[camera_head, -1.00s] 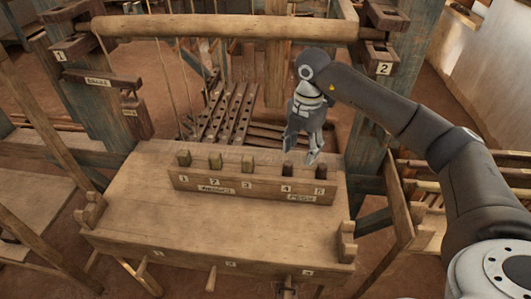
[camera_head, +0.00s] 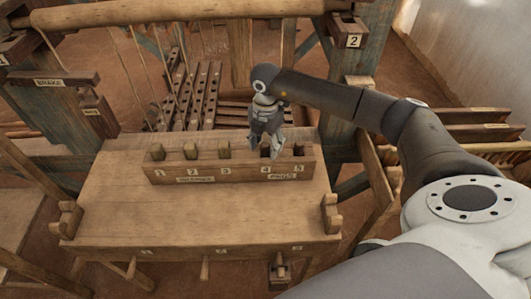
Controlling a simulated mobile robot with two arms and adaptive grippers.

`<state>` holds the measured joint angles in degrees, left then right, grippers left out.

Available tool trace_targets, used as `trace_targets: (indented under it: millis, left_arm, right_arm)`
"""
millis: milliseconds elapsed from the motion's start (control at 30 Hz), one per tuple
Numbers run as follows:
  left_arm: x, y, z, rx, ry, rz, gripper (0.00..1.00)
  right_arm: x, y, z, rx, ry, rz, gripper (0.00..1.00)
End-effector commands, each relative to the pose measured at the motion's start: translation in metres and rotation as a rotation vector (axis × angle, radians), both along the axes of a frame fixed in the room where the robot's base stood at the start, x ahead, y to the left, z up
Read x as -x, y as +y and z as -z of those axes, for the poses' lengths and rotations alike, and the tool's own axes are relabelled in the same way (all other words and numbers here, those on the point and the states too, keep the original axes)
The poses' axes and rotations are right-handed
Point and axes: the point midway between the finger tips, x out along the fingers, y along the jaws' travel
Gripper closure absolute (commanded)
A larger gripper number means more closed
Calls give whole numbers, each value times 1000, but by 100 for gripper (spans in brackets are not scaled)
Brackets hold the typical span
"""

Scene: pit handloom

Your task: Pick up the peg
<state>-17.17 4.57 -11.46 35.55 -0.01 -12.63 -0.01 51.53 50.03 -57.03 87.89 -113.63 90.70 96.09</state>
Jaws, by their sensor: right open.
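A wooden rack (camera_head: 228,174) on the bench has slots numbered 1 to 5, with a label reading "PEGS" below slots 4 and 5. A dark peg (camera_head: 265,150) stands upright in slot 4, partly hidden by my gripper. My left gripper is not in view.
The bench top (camera_head: 190,210) in front of the rack is clear. A loom post (camera_head: 350,90) marked 2 rises behind my right arm. A round beam (camera_head: 180,14) crosses the top.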

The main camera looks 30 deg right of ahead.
Motion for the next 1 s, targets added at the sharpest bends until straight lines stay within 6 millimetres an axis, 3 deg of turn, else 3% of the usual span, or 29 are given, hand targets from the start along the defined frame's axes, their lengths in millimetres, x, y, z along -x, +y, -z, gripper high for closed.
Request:
trace_targets:
  millis: [333,700,1000]
  left_arm:
    - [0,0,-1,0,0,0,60]
    - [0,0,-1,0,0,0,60]
    - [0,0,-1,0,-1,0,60]
  right_arm:
    - [0,1,10,-1,0,-1,49]
    - [0,1,10,-1,0,-1,96]
    - [0,1,8,-1,-2,-1,98]
